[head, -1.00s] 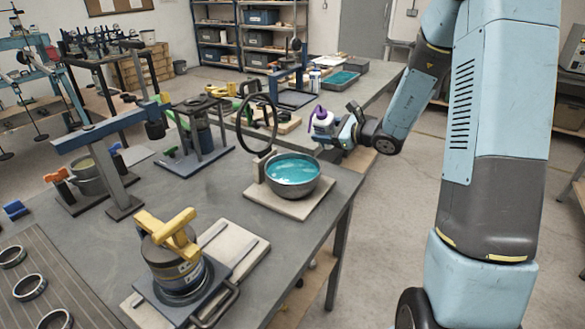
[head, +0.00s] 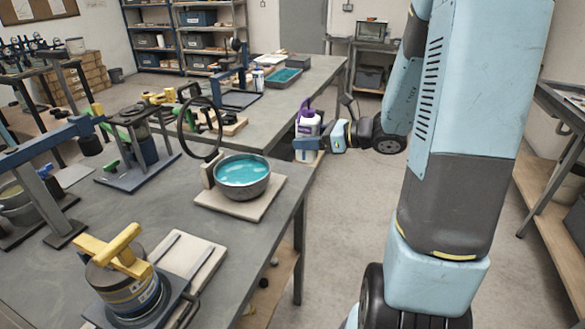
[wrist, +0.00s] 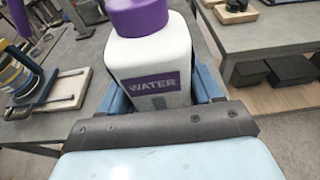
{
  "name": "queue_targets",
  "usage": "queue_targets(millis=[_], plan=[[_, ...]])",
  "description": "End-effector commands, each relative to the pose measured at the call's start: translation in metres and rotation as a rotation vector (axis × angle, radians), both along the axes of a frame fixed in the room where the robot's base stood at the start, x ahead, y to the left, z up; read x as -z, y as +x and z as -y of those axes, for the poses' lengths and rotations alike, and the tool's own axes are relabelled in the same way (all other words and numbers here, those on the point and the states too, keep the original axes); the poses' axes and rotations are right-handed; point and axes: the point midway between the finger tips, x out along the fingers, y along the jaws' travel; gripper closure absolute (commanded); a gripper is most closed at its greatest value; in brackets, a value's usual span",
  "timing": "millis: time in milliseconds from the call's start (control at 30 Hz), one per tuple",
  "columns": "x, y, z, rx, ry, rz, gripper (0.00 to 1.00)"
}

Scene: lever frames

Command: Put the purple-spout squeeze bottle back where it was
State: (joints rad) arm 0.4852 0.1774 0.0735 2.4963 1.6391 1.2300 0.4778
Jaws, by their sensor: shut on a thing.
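The squeeze bottle (head: 308,124) is white with a purple spout and cap. In the wrist view the bottle (wrist: 152,60) is upright with a purple band reading WATER. My gripper (head: 308,144) is shut on its body, with a blue finger on each side. In the head view it is held at the right edge of the workbench, beside the gap between the near and far tables. The underside of the bottle is hard to make out there. The place it came from is not marked in any view.
A metal bowl (head: 243,185) of teal liquid stands on a pale board, with a black ring (head: 200,128) upright behind it. A yellow-handled device (head: 120,270) sits front left. The far table (head: 300,90) holds a teal tray (head: 284,76). Open floor lies right of the bench.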

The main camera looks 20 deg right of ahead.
Motion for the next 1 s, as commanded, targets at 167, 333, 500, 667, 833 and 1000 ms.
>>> queue_targets(millis=[167, 333, 500, 667, 833, 1000], plan=[[0.009, 0.017, 0.000, -0.002, 0.007, -0.010, 0.53], [0.022, 0.046, -0.001, -0.002, 0.006, -0.008, 0.53], [0.036, 0.077, -0.002, -0.003, 0.006, -0.007, 0.53], [0.054, 0.098, -0.001, -0.001, 0.005, -0.009, 0.53], [0.075, 0.116, -0.002, -0.002, 0.006, -0.008, 0.53], [0.089, 0.128, -0.002, -0.001, 0.004, -0.006, 0.53]])
